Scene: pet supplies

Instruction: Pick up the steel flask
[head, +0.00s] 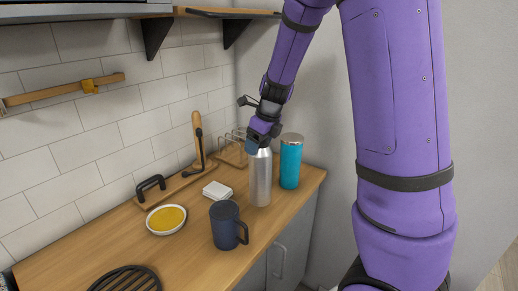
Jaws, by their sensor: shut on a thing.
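The steel flask (261,180) is a silver, upright bottle on the wooden counter, near its right end. My gripper (259,146) is at the flask's top, pointing down, and is shut on it. The fingertips and the flask's cap are partly hidden by the gripper body. The flask's base looks to be at counter level; I cannot tell if there is a gap below it.
A teal tumbler (290,162) stands close on the right of the flask. A dark blue mug (225,227) stands in front, with white coasters (217,191) to the left. A yellow-filled bowl (166,219) and black trivet (127,281) are further left. A wire rack (233,150) is behind.

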